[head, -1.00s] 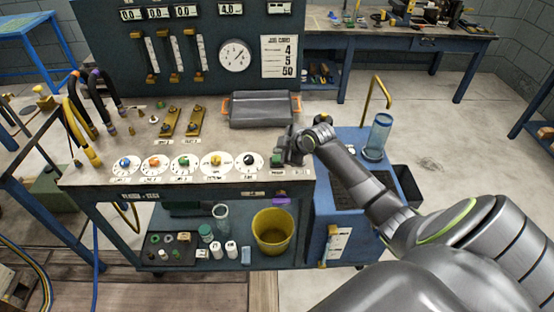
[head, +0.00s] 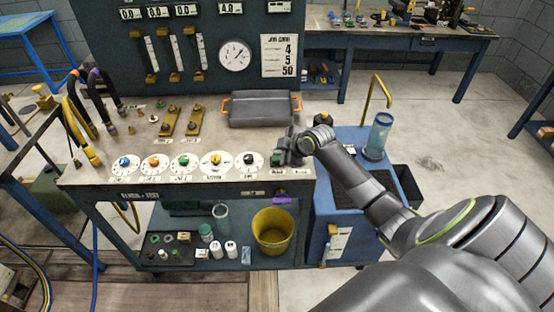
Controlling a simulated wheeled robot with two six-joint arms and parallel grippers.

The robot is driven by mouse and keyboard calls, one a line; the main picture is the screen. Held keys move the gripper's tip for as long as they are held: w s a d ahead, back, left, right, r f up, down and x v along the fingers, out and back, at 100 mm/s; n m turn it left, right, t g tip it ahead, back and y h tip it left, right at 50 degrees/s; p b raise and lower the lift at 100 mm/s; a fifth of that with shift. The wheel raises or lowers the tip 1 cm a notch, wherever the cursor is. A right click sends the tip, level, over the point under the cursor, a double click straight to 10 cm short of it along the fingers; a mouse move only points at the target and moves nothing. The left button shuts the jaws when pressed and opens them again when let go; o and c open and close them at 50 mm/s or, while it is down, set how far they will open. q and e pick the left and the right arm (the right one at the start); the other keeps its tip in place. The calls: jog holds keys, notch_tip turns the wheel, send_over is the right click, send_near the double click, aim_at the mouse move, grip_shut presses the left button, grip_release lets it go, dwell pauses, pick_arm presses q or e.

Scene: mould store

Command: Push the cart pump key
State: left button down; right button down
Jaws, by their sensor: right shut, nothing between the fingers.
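The cart (head: 110,172) has a row of dials along its front edge. At the right end of this row is a green key (head: 276,160), with small labels in front of it that are too small to read surely. My right gripper (head: 284,160) is shut and empty, right beside the green key at the cart's front right corner. It covers the spot behind the right-hand label, so any key there is hidden. I cannot tell whether the fingertips touch a key. My left gripper is not in view.
A grey case with orange handles (head: 262,109) lies behind the dials. Brass blocks (head: 194,122) and hoses (head: 75,130) stand to the left. A blue cabinet (head: 340,235) with a clear cylinder (head: 378,138) stands right of the cart. A yellow bucket (head: 272,232) is on the lower shelf.

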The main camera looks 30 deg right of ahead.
jog(key=shift+f, duration=0.5)
dwell(0.6)
jog(key=shift+r+p, duration=0.65)
jog(key=shift+r, duration=0.3)
jog(key=shift+r, duration=0.1)
notch_tip(320, 180, up, 6)
jog(key=p, duration=0.5)
